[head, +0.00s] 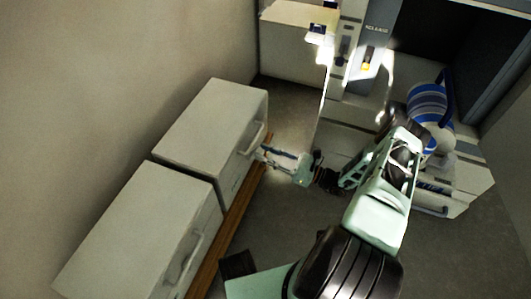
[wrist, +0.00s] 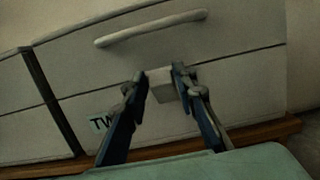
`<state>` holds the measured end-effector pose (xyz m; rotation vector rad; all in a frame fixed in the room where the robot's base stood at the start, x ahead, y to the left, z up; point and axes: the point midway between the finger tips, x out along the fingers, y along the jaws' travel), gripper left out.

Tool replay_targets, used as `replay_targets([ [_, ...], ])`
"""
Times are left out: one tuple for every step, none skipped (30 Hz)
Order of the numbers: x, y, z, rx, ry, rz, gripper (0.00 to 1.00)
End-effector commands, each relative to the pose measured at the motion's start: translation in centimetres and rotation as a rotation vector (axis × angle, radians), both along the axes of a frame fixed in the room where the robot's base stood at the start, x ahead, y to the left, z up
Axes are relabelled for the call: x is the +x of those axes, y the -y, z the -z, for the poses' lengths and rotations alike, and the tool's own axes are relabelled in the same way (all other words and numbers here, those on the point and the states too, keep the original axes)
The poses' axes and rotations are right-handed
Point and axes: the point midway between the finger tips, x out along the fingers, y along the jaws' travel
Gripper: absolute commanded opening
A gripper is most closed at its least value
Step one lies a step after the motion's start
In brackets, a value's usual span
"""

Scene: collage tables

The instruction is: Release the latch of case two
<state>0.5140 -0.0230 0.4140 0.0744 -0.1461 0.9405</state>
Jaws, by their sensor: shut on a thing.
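Case two (head: 212,115) is the farther of two pale cases along the left wall in the head view. In the wrist view its front (wrist: 235,85) shows a label starting "TW" (wrist: 100,122), the rest hidden behind my left finger. A small pale block-shaped latch (wrist: 163,88) sticks out of this front, below a long bar handle (wrist: 150,28). My gripper (head: 262,154) is at the case front in the head view. In the wrist view my gripper (wrist: 160,82) has one finger on each side of the latch and is shut on it.
The nearer case (head: 130,230) stands beside case two, with a narrow gap between them. A wooden strip (head: 230,232) runs along the foot of both. A panel marked "RELEASE" (head: 377,28) and a blue-striped round object (head: 428,102) are at the right. Open floor lies between.

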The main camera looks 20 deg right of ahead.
Motion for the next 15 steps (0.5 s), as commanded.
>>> replay_targets([
  [0.00, 0.02, 0.00, 0.000, 0.000, 0.000, 0.01],
  [0.00, 0.02, 0.00, 0.000, 0.000, 0.000, 0.01],
  [0.00, 0.02, 0.00, 0.000, 0.000, 0.000, 0.01],
  [0.00, 0.02, 0.00, 0.000, 0.000, 0.000, 0.01],
  [0.00, 0.02, 0.00, 0.000, 0.000, 0.000, 0.01],
  [0.00, 0.02, 0.00, -0.001, -0.001, 0.000, 0.01],
  [0.00, 0.02, 0.00, -0.001, -0.001, 0.000, 0.01],
  [0.00, 0.02, 0.00, -0.001, -0.001, 0.000, 0.29],
  [0.00, 0.02, 0.00, -0.001, -0.001, 0.000, 0.33],
  [0.00, 0.02, 0.00, -0.001, -0.001, 0.000, 0.37],
  [0.00, 0.01, 0.00, -0.001, -0.001, 0.000, 0.38],
  [0.00, 0.01, 0.00, -0.001, -0.001, 0.000, 0.38],
  [0.00, 0.01, 0.00, -0.001, -0.001, 0.000, 0.38],
  [0.00, 0.01, 0.00, -0.001, -0.001, 0.000, 0.38],
  [0.00, 0.01, 0.00, -0.001, -0.001, 0.000, 0.38],
])
